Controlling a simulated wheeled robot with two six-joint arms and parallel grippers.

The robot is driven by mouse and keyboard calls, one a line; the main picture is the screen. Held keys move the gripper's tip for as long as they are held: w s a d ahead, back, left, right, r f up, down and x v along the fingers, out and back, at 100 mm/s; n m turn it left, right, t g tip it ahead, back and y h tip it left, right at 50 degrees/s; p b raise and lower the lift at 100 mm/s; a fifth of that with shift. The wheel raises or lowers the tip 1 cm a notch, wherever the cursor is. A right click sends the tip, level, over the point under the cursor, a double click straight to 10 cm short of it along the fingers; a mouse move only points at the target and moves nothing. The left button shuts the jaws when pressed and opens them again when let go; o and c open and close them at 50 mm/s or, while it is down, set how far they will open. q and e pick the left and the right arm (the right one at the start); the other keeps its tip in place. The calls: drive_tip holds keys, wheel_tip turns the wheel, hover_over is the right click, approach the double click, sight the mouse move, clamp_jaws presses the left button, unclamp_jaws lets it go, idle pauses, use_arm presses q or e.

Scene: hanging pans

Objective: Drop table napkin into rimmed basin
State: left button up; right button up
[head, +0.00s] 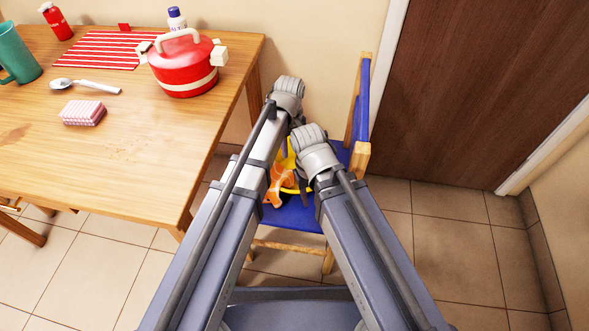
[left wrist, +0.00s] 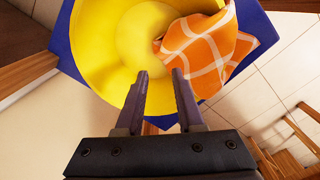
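The rimmed basin is yellow and sits on the blue chair seat; it fills the upper middle of the left wrist view (left wrist: 110,60) and shows partly between my arms in the head view (head: 290,160). The orange napkin with white checks (left wrist: 222,50) lies over the basin's right side, part inside and part across the rim; it also shows in the head view (head: 280,177). My left gripper (left wrist: 160,76) is above the basin, fingers apart with nothing clearly between them. The right finger overlaps the napkin's edge in the picture; contact cannot be told.
The blue chair (head: 300,216) has a wooden back at right. A brown door (head: 480,80) stands behind at right.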

use_arm(q)
drive_tip(key=o, duration=1)
drive_tip(key=shift+r, duration=0.1)
wheel_tip(320, 180, up, 5)
drive_tip(key=p, duration=0.5)
drive_tip(key=shift+r, duration=0.15)
wheel_tip(320, 180, up, 8)
drive_tip(key=p, duration=0.8)
idle(0.5)
